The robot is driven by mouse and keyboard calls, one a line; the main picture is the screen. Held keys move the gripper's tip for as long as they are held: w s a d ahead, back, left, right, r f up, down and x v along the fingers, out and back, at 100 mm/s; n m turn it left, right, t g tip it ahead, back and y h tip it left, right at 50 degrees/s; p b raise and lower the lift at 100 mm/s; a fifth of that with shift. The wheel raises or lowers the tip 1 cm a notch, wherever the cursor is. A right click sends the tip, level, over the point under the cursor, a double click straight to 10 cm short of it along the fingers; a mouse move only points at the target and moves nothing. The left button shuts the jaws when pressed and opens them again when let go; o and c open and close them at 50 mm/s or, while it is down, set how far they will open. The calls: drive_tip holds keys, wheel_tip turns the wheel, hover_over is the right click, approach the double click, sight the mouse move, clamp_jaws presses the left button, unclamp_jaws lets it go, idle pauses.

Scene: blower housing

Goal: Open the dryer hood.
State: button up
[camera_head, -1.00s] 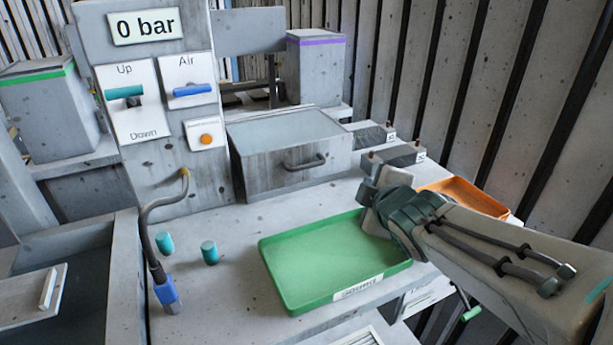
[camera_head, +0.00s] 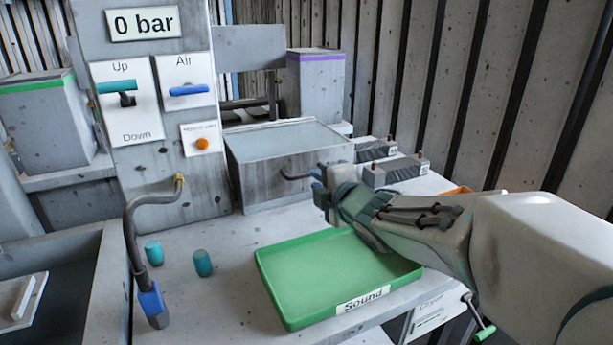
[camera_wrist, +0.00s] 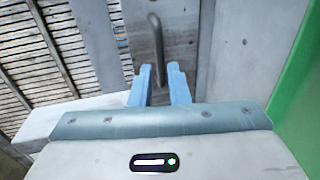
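The dryer hood (camera_head: 262,180) is a grey box with a pale glass-like top, and it sits shut on the bench in the head view. Its dark bar handle (camera_head: 290,177) is on the front face. My gripper (camera_head: 318,190) is just in front of the hood, near the handle's right end, which it partly hides. In the wrist view, the two blue fingers of my gripper (camera_wrist: 157,70) are apart, with the handle (camera_wrist: 156,40) in line with the gap. I cannot tell whether the handle's near end is between the fingertips or just beyond them.
A green tray (camera_head: 290,300) lies below my gripper. Two teal cylinders (camera_head: 203,263) and a hose with a blue end (camera_head: 151,303) are at left. A panel with levers (camera_head: 125,100) stands behind. Dark blocks (camera_head: 395,170) with pegs are right of the hood.

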sight(288, 160)
drive_tip(key=shift+x, duration=2.9)
clamp_jaws()
